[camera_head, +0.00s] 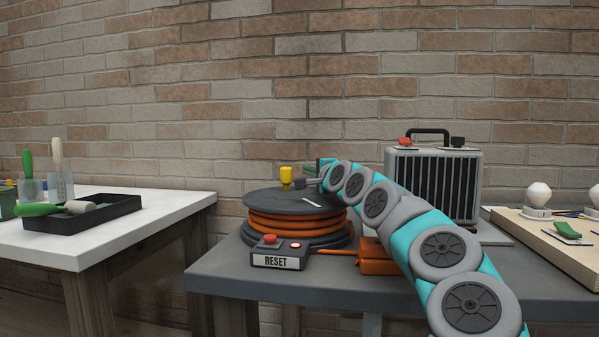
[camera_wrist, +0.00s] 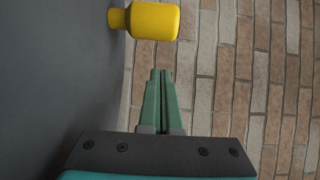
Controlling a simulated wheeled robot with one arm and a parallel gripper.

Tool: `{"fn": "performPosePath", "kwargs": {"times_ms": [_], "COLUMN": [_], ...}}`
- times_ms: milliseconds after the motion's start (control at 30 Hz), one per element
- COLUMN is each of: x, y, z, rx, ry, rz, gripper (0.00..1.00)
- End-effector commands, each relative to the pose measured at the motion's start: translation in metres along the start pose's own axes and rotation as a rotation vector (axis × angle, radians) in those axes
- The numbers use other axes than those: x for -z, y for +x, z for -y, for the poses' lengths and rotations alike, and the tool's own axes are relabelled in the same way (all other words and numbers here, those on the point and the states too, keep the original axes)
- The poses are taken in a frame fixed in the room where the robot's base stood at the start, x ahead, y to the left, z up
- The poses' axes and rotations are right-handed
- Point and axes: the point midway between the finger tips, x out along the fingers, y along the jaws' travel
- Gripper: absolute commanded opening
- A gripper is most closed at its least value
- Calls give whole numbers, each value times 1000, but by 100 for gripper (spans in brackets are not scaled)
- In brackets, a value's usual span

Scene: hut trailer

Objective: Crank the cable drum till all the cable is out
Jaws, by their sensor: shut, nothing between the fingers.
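The cable drum (camera_head: 296,205) lies flat on the dark grey table, with a grey top disc and orange cable (camera_head: 300,224) wound around it. A yellow crank knob (camera_head: 286,178) stands up from the top disc towards the back; it also shows at the top of the wrist view (camera_wrist: 153,20). My gripper (camera_wrist: 162,74) is shut with its green fingertips together and nothing between them. It points towards the wall, beside the knob and apart from it in the wrist view. In the head view my gripper (camera_head: 322,172) is small and partly hidden by my arm, right of the knob.
A RESET box (camera_head: 278,260) with a red button sits in front of the drum. An orange box (camera_head: 377,258) is partly behind my arm. A grey heater (camera_head: 460,185) stands right. A white table (camera_head: 110,240) with a black tray (camera_head: 84,214) is left.

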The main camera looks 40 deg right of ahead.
Motion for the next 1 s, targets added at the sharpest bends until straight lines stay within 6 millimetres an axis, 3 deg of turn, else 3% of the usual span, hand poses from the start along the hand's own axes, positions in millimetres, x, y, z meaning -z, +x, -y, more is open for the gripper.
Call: {"fn": "performPosePath", "kwargs": {"times_ms": [500, 1000], "x": [-30, -32], "y": [-11, -12], "z": [-2, -1], "rx": [-2, -1], "ry": [0, 1], "rz": [2, 3], "gripper": [0, 0]}}
